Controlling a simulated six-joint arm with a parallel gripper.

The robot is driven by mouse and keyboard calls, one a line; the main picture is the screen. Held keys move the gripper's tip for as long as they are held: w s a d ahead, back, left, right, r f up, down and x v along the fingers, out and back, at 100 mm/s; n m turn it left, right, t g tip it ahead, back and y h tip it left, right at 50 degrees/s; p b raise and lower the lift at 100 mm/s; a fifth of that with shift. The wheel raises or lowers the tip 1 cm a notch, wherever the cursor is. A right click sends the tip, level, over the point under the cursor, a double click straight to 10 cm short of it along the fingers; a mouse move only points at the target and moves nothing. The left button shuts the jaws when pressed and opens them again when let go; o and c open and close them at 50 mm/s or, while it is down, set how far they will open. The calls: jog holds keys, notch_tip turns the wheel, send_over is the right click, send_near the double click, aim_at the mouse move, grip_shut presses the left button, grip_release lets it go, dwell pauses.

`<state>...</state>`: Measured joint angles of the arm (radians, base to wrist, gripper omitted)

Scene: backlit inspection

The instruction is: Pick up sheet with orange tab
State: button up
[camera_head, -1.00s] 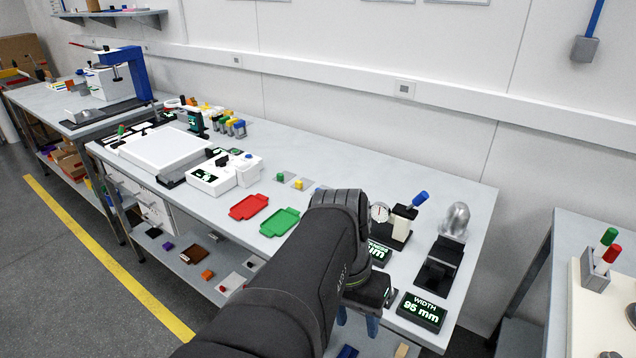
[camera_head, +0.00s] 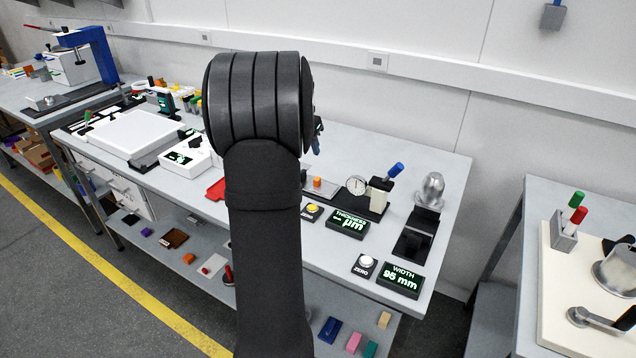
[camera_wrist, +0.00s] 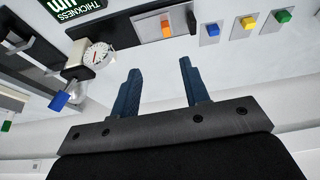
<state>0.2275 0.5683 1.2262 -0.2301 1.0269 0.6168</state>
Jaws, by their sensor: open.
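In the head view the orange tab (camera_head: 317,182) shows just right of my arm, left of the dial gauge. My gripper (camera_wrist: 160,67) has its two blue fingers apart with nothing between them. In the wrist picture the sheet lies beyond the fingertips, apart from them. In the head view my arm hides most of the gripper; only a bit shows at its right edge.
Similar sheets with blue (camera_wrist: 213,28), yellow (camera_wrist: 249,22) and green (camera_wrist: 283,16) tabs lie in a row beside it. A dial gauge (camera_head: 356,186) with a blue-handled stand and a thickness display (camera_head: 347,223) are near. A red tray (camera_head: 216,189) is partly behind my arm.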

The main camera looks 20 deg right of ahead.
jog(key=w, duration=0.1)
send_over(317, 179)
jog(key=s+a, duration=0.2)
notch_tip(317, 179, down, 12)
jog(key=shift+d+r, duration=0.15)
jog(key=shift+r, duration=0.1)
jog(key=shift+w+x, duration=0.15)
jog(key=shift+x, duration=1.15)
jog(key=shift+w+x, duration=0.15)
jog(key=shift+x, duration=1.2)
jog(key=shift+r, duration=0.1)
grip_shut()
